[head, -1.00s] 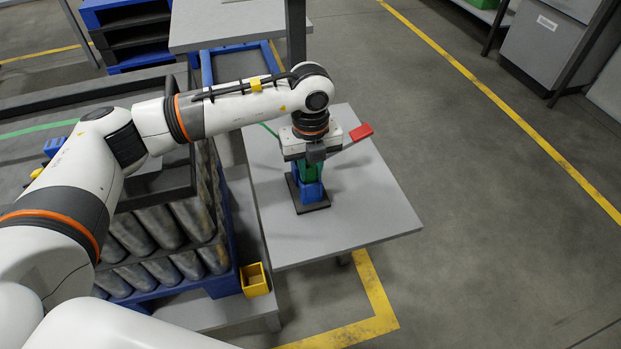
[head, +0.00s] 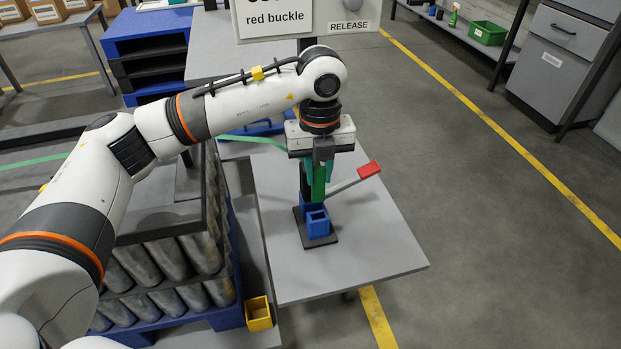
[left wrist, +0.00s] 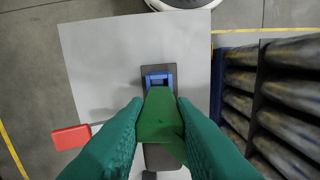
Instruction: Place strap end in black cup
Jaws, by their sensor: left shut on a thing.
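My left gripper (head: 318,178) is shut on the end of a green strap (head: 318,186), with teal fingers on both sides of it. The strap end (left wrist: 160,115) also shows between the fingers in the left wrist view. It hangs above a blue square open-topped holder (head: 318,222) on a dark base plate (head: 322,241) on the grey table. The holder (left wrist: 160,77) shows just beyond the strap end in the wrist view. A dark upright part behind the strap is mostly hidden. I cannot clearly make out a black cup. My right gripper is not in view.
A lever with a red handle (head: 369,168) sticks out right of the fixture. The grey table (head: 375,255) is clear at its front and right. A rack of metal cylinders (head: 165,255) and a yellow bin (head: 258,314) stand left. A sign (head: 280,18) reads "red buckle".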

